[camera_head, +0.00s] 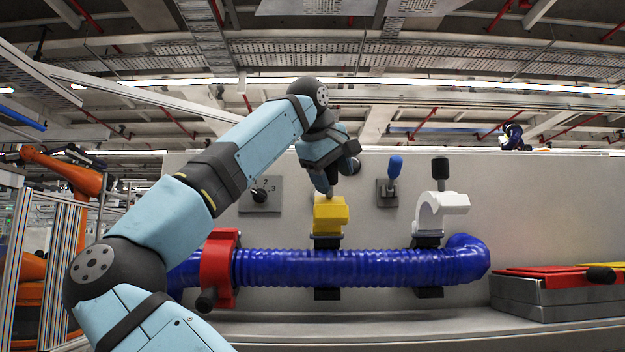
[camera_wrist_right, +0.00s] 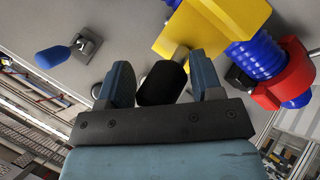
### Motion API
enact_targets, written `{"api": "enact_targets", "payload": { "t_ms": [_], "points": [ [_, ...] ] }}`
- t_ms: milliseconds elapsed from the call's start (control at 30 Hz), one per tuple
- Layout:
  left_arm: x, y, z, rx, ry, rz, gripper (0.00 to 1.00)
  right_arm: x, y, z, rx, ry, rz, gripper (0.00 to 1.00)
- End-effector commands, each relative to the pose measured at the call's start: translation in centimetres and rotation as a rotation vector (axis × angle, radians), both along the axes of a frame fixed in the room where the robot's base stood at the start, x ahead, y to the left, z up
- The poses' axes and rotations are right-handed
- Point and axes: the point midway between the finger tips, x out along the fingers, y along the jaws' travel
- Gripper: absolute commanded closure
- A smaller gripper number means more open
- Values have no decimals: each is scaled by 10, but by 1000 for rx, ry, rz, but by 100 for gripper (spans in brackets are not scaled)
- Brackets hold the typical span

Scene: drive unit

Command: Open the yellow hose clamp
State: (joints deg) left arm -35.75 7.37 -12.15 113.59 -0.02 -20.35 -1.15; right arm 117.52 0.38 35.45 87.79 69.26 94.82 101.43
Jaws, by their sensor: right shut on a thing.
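The yellow hose clamp (camera_head: 330,216) stands above the ribbed blue hose (camera_head: 350,268) on the panel; in the head view its yellow body does not wrap the hose. In the right wrist view the yellow clamp (camera_wrist_right: 208,28) is at the top, beside the hose. My right gripper (camera_head: 336,177) is just above the clamp in the head view. In the wrist view my right gripper (camera_wrist_right: 162,82) has its two blue fingers on either side of the clamp's black handle (camera_wrist_right: 162,86) and is shut on it. My left gripper is not in view.
The red clamp (camera_head: 217,270) is around the hose at left. The white clamp (camera_head: 437,208) stands open at right. A blue-knobbed lever (camera_head: 395,168) and a rotary switch (camera_head: 260,195) are on the panel.

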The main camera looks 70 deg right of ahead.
Motion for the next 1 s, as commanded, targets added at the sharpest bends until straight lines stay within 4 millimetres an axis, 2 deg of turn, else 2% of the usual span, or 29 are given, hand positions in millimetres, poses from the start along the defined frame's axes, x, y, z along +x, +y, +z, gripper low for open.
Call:
{"api": "enact_targets", "payload": {
  "t_ms": [33, 233, 567, 867, 900, 1000],
  "points": [
    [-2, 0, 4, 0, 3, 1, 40, 0, -3, 8, 21, 13, 4, 83],
    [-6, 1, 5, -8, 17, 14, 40, 0, -12, 15, 98, 46, 4, 83],
    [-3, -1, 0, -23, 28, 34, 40, 0, -17, 17, 141, 63, 4, 83],
    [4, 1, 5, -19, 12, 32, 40, 0, -17, 16, 144, 62, 3, 83],
    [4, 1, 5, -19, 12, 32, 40, 0, -17, 16, 144, 62, 3, 38],
    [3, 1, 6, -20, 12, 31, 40, 0, -17, 16, 143, 62, 2, 38]
  ]
}}
